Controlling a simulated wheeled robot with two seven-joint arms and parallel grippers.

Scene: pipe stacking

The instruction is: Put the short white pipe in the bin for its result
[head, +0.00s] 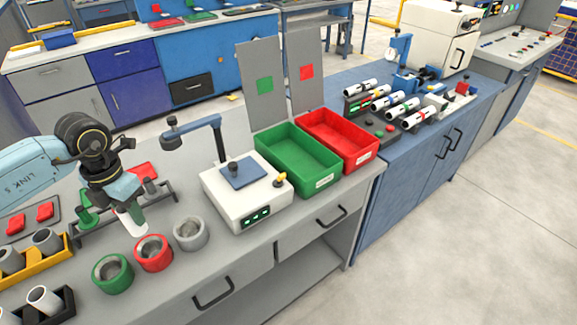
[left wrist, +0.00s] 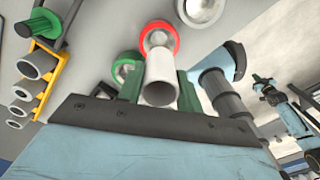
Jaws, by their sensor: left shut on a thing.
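My left gripper (head: 124,194) is shut on the short white pipe (head: 133,222) and holds it above the grey bench, behind the red ring. In the left wrist view the white pipe (left wrist: 161,72) sits between the two green fingers of the gripper (left wrist: 162,90). The green bin (head: 298,160) and the red bin (head: 343,140) stand side by side at the bench's right end. Both look empty, with a green-marked and a red-marked panel behind them.
A white test device (head: 246,195) with a blue plate stands between my left gripper and the bins. A green ring (head: 113,274), a red ring (head: 153,253) and a grey ring (head: 191,233) line the front. A yellow rack (head: 38,260) with pipes stands at left.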

